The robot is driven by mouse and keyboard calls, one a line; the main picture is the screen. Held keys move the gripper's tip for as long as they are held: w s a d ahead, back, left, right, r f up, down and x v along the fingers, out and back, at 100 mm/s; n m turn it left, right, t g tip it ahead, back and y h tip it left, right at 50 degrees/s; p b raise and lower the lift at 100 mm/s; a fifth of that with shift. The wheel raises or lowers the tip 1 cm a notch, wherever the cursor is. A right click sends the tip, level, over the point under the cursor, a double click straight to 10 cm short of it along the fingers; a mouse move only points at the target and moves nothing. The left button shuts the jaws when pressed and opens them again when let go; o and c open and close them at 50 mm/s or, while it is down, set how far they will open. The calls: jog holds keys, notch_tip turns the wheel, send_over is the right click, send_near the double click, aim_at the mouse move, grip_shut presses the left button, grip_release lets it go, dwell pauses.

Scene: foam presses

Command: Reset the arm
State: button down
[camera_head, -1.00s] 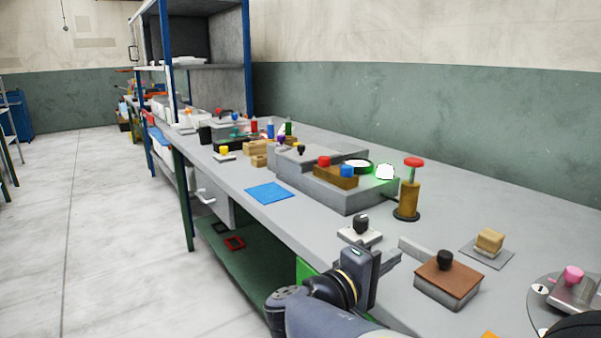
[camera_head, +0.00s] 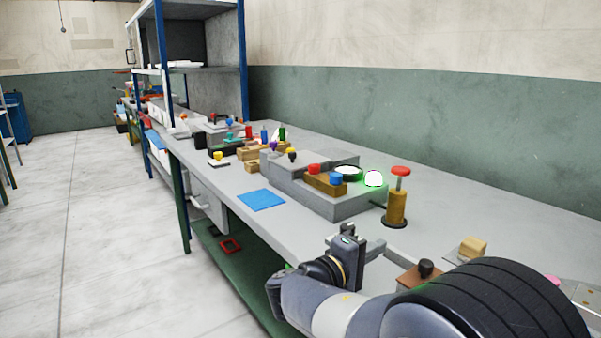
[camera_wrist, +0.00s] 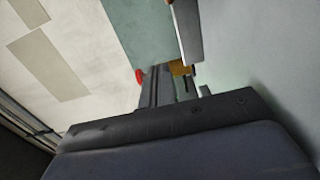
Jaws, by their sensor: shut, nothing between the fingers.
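My gripper (camera_head: 366,240) is above the front edge of the workbench (camera_head: 300,225), in the lower middle of the head view. It is shut with nothing held. In the wrist view its fingers (camera_wrist: 166,88) point away past the dark wrist housing. My arm crosses the bottom right of the head view and hides part of the bench.
A grey press block (camera_head: 345,207) with a red and a blue button and a glowing green lamp (camera_head: 374,179) stands behind my gripper. Near it is a red-topped brass plunger (camera_head: 397,205). A brown block with a black knob (camera_head: 426,268) lies close right. The floor at left is clear.

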jog(key=w+a, duration=0.2)
jog(key=a, duration=0.1)
jog(key=w+a, duration=0.1)
jog(key=a, duration=0.1)
jog(key=shift+p, duration=0.4)
jog(key=v, duration=0.8)
jog(key=shift+s+a+p, duration=0.15)
jog(key=shift+s+p, duration=0.15)
